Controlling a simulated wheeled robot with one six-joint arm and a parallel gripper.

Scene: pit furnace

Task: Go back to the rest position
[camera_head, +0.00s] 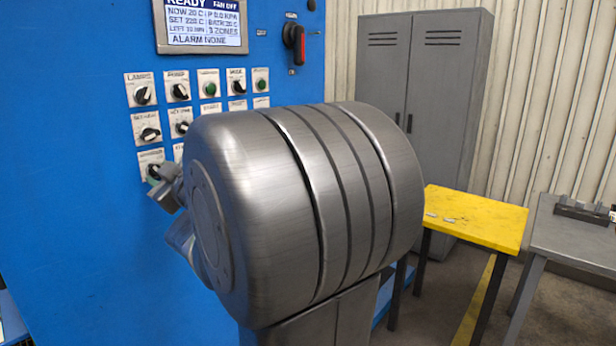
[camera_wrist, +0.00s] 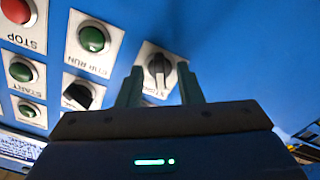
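In the wrist view, my gripper (camera_wrist: 160,68) has its two dark green fingers spread apart. A black rotary knob (camera_wrist: 158,72) on a pale labelled plate shows between the fingertips. Gaps show on both sides of the knob, and I cannot tell how far in front of the tips it is. The blue control panel (camera_head: 75,210) fills the left of the head view.
Several knobs and green buttons sit on the panel under a display (camera_head: 203,27) reading READY. A red-handled switch (camera_head: 297,42) is right of it. A grey cabinet (camera_head: 440,90), a yellow table (camera_head: 480,218) and a grey table (camera_head: 575,232) stand at the right. A red STOP button (camera_wrist: 18,12) shows upside down.

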